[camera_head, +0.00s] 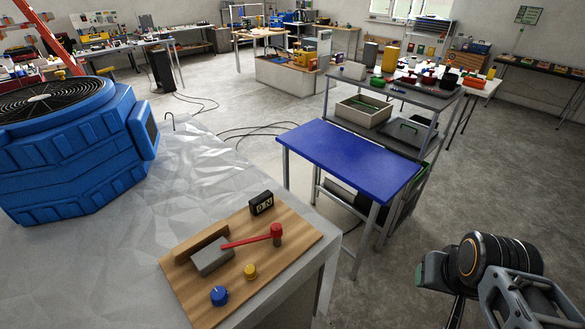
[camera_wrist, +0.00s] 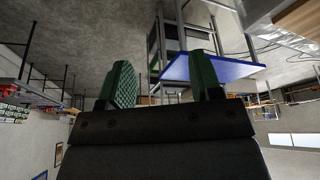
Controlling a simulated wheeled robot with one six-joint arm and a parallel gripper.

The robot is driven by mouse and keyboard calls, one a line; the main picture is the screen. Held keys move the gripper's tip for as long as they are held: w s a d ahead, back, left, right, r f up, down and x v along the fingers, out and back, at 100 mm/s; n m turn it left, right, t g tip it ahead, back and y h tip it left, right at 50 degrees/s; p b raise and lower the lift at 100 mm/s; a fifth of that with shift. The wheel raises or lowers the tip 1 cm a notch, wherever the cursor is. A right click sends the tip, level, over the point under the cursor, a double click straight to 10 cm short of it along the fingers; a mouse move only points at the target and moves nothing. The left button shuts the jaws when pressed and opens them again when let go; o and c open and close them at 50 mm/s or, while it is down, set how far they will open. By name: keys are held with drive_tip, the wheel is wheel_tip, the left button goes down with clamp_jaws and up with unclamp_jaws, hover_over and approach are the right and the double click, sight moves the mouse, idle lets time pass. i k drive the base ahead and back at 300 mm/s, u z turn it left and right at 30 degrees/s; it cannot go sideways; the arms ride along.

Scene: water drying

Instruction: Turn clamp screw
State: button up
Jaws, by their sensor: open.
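A wooden board (camera_head: 290,243) lies on the grey-white worktop. On it sit a grey block (camera_head: 212,257) against a wooden strip, a red lever (camera_head: 246,240) with an upright red knob (camera_head: 276,234) at its right end, a yellow knob (camera_head: 250,271) and a blue knob (camera_head: 220,295). I cannot tell which of these is the clamp screw. My gripper (camera_wrist: 163,82) is open and empty, its green fingers wide apart in the wrist view. In the head view my gripper (camera_head: 432,272) is at the lower right, well away from the board and over the floor.
A small black box (camera_head: 261,203) with white marks stands at the board's back edge. A large blue fan unit (camera_head: 70,150) stands on the worktop at left. A blue-topped table (camera_head: 350,160) and a grey shelf cart (camera_head: 400,90) stand behind. Floor at right is clear.

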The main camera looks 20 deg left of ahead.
sight(219, 295)
drive_tip(key=u, duration=1.85)
drive_tip(key=k, duration=0.5)
drive_tip(key=u, duration=0.45)
drive_tip(key=i, duration=0.3)
drive_tip(key=u, duration=0.15)
